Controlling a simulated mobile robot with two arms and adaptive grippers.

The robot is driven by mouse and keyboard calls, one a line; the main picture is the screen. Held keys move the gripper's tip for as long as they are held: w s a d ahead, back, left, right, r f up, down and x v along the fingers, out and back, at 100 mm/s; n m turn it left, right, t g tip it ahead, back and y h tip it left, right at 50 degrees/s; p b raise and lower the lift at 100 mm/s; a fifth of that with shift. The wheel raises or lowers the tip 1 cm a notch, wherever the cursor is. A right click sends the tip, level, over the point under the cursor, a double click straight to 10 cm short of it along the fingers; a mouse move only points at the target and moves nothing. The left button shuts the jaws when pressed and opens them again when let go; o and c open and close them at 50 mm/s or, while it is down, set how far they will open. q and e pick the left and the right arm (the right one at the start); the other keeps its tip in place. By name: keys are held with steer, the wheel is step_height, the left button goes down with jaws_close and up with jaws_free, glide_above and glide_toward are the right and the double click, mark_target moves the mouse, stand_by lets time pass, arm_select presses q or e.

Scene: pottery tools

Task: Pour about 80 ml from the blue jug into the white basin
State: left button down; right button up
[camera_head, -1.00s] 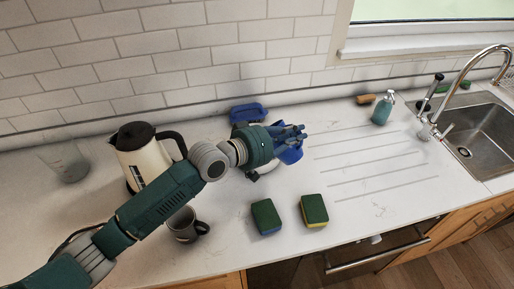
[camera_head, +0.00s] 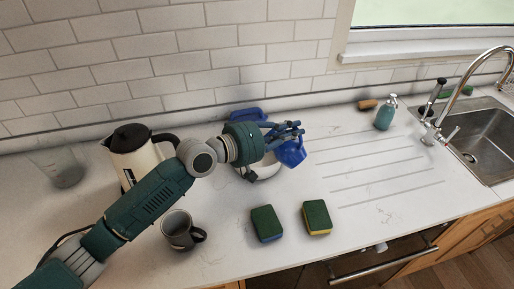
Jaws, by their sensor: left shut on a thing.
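The blue jug (camera_head: 291,154) hangs at the fingers of my left gripper (camera_head: 293,132), which is shut on it. The jug looks tilted, and its upper part is partly hidden by the fingers. The white basin (camera_head: 268,172) stands on the counter below and behind my left wrist, with only part of its rim and inside showing. The jug is over or just beyond the basin's right side; I cannot tell which. No stream of liquid is visible. My right gripper is not in view.
A cream kettle (camera_head: 138,160) and a clear beaker (camera_head: 66,167) stand at left. A dark mug (camera_head: 180,232) and sponges (camera_head: 266,223) (camera_head: 317,217) lie in front. A blue dish (camera_head: 247,116) is behind my wrist. A soap bottle (camera_head: 385,113) stands near the sink (camera_head: 478,145). The grooved drainer is clear.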

arm_select(q)
steer(key=shift+w+a+r+n+h+b, duration=0.3)
steer(key=shift+r+n+b, duration=0.1)
steer(key=shift+r+b, duration=0.15)
stand_by(0.4)
steer(key=shift+w+a+n+b, duration=0.15)
steer(key=shift+a+n+b, duration=0.15)
steer(key=shift+b, duration=0.4)
steer(key=shift+w+a+f+n+b, duration=0.1)
steer(key=shift+a+n+b, duration=0.15)
steer(key=shift+b, duration=0.45)
stand_by(0.4)
